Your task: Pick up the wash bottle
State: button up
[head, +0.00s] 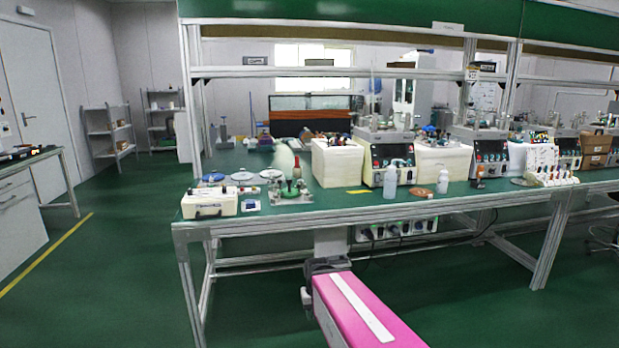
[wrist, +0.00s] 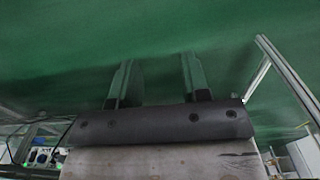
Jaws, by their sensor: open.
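A pale, translucent bottle with a narrow top (head: 390,180) stands upright on the green bench, in front of a control box, and looks like the wash bottle. A smaller white bottle (head: 443,181) stands to its right. In the wrist view my gripper (wrist: 156,78) is open, its two fingers apart with nothing between them and a plain green surface beyond. No bottle shows in the wrist view. In the head view my arm is low at the bench's front edge, left of the bottles; the fingers cannot be made out there.
The green bench (head: 340,205) has an overhead shelf frame. A white box (head: 209,203) and a small fixture (head: 291,192) stand at the left. Control boxes (head: 388,160) line the back. A rack of small bottles (head: 551,177) is at the right. Bare benchtop lies in front of the bottles.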

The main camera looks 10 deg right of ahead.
aim_at(389, 181)
jog(key=i+j+z, duration=0.1)
jog(key=z, duration=0.35)
jog(key=i+j+z, duration=0.1)
jog(key=z, duration=0.35)
